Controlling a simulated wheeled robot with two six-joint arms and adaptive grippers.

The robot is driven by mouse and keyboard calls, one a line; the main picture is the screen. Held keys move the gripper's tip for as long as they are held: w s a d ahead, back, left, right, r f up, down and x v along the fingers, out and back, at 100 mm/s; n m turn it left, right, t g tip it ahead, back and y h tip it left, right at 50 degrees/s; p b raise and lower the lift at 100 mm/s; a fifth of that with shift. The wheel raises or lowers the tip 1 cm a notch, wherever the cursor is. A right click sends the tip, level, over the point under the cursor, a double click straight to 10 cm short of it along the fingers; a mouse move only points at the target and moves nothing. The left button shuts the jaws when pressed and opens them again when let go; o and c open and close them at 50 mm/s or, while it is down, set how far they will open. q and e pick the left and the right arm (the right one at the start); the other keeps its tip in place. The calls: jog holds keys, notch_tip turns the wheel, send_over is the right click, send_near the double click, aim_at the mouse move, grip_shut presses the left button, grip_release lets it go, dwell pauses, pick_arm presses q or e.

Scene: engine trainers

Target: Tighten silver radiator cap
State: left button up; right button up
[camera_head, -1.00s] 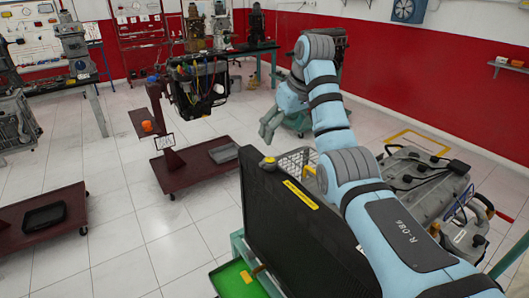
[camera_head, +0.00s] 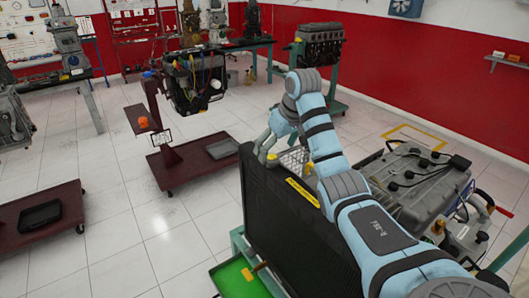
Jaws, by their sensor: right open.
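The black radiator (camera_head: 290,235) stands upright in the lower middle, with a yellow label (camera_head: 302,192) along its top edge. The small radiator cap (camera_head: 271,158) is at the far left end of that top edge, partly hidden by my right gripper. My right gripper (camera_head: 264,152) is open, with its fingers pointing down right at the cap. I cannot tell whether the fingers touch the cap or are only around it. My left gripper is not in view.
A grey engine (camera_head: 415,185) on a stand is to the right of my right arm. A green tray (camera_head: 238,278) sits low at the radiator's left. Dark red trolleys (camera_head: 185,165) stand further left. White tiled floor (camera_head: 130,245) is clear between them.

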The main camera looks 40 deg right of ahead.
aim_at(272, 157)
jog(key=shift+x, duration=1.7)
jog(key=shift+r, duration=0.1)
jog(key=shift+c, duration=0.7)
jog(key=c, duration=1)
